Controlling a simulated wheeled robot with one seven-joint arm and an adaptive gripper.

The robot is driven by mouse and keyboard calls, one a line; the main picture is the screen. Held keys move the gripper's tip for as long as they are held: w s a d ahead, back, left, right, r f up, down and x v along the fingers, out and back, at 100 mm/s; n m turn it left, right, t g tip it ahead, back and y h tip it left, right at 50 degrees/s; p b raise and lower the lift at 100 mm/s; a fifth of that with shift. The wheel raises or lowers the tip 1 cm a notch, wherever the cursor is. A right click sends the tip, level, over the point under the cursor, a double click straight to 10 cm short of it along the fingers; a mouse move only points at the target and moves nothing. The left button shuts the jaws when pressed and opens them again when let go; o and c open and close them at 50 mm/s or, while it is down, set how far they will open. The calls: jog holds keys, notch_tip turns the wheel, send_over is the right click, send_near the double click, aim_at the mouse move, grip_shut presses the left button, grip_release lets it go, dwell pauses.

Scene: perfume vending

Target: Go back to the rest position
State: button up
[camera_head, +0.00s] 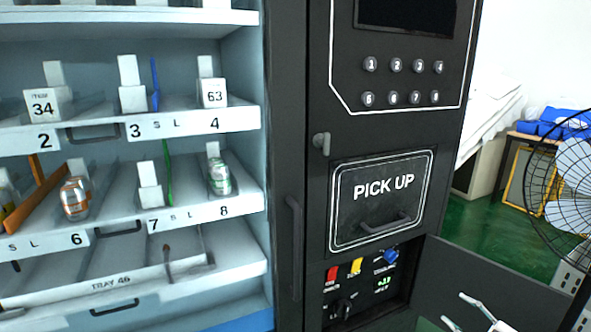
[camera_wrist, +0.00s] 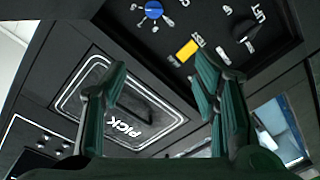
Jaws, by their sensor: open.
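My gripper (camera_head: 458,309) shows at the lower right edge of the head view, in front of the dark open door (camera_head: 480,272) of the lower compartment. In the wrist view my gripper (camera_wrist: 160,78) has its two green fingers spread apart, with nothing between them. Behind them are the black vending machine front, the PICK UP flap (camera_wrist: 123,127) and the control panel with a blue knob (camera_wrist: 153,10) and a yellow switch (camera_wrist: 187,50). The fingers appear apart from the panel. The rest of my arm is mostly hidden.
The PICK UP flap (camera_head: 384,198) is shut, with the number buttons (camera_head: 403,82) above it. Shelves at left hold an orange can (camera_head: 74,198) and a green can (camera_head: 219,176). A fan (camera_head: 570,175) stands at the right. Green floor (camera_head: 475,236) shows behind the open door.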

jog(key=s+a+r+n+g+y, duration=0.25)
jog(key=a+r+n+g, duration=0.35)
jog(key=a+r+n, duration=0.55)
jog(key=s+a+r+n+g+y, duration=0.25)
jog(key=a+r+n+g, duration=0.5)
jog(key=a+n, duration=0.6)
jog(key=s+a+r+n+g+h, duration=0.1)
jog(key=s+a+r+n+h, duration=0.25)
jog(key=s+n, duration=0.35)
jog(key=s+a+r+n+g+h, duration=0.2)
jog(key=s+r+n, duration=0.2)
jog(key=s+n, duration=0.35)
jog(key=s+a+r+n+g+h, duration=0.1)
jog(key=s+a+r+n+h, duration=0.25)
jog(key=s+n, duration=0.35)
jog(key=s+d+n+t+h, duration=0.2)
jog(key=s+d+n+h, duration=0.15)
jog(key=s+n, duration=0.8)
notch_tip(320, 180, up, 26)
jog(key=t+p, duration=0.3)
jog(key=p, duration=2)
jog(key=shift+w+d, duration=0.2)
jog(key=shift+d, duration=0.15)
